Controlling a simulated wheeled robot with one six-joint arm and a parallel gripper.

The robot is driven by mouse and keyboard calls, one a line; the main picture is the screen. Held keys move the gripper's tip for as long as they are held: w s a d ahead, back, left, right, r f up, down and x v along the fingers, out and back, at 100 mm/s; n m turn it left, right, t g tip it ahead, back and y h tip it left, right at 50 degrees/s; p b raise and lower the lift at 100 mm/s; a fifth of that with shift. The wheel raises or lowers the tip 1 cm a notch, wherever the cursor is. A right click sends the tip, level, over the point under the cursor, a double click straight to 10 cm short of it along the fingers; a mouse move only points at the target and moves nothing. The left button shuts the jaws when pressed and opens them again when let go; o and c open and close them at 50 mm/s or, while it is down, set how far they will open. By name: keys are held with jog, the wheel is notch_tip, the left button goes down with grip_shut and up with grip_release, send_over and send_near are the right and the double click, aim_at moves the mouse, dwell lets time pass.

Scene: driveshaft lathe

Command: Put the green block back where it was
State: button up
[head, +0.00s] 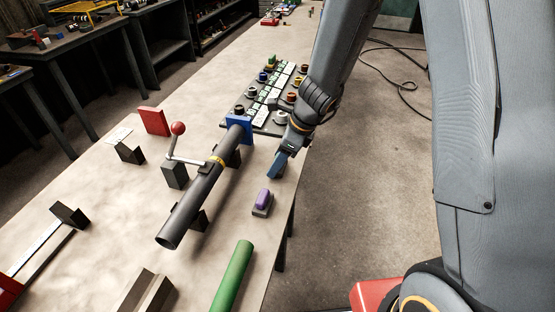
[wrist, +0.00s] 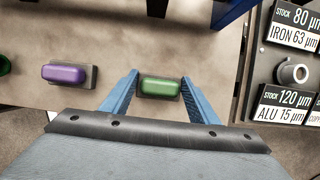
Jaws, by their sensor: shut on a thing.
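The green block (wrist: 159,87) lies between the two blue fingers of my gripper (wrist: 160,77) in the wrist view, and the gripper is shut on it. A dark grey pad shows around the block's edges; I cannot tell whether the block touches it. In the head view my gripper (head: 274,168) is low over the table near its right edge, and its fingers hide the green block.
A purple block (head: 263,197) on a grey pad sits nearer; it also shows in the wrist view (wrist: 65,74). A dark shaft (head: 195,200) lies left of my gripper. A labelled board (head: 262,125) stands beyond. A green bar (head: 232,277) lies in front.

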jog(key=o, duration=1.1)
jog(key=shift+d+r, duration=0.1)
jog(key=shift+r, duration=0.35)
jog(key=v, duration=1)
jog(key=s+d+n+h, duration=0.2)
jog(key=s+d+n, duration=0.3)
jog(key=n, duration=0.6)
jog(key=s+d+r+n+h, duration=0.1)
jog(key=s+d+n+h, duration=0.1)
jog(key=s+d+n, duration=0.4)
jog(key=s+n, duration=0.2)
jog(key=n, duration=0.3)
jog(key=shift+s+p, duration=0.35)
jog(key=shift+p, duration=0.05)
jog(key=shift+r, duration=0.1)
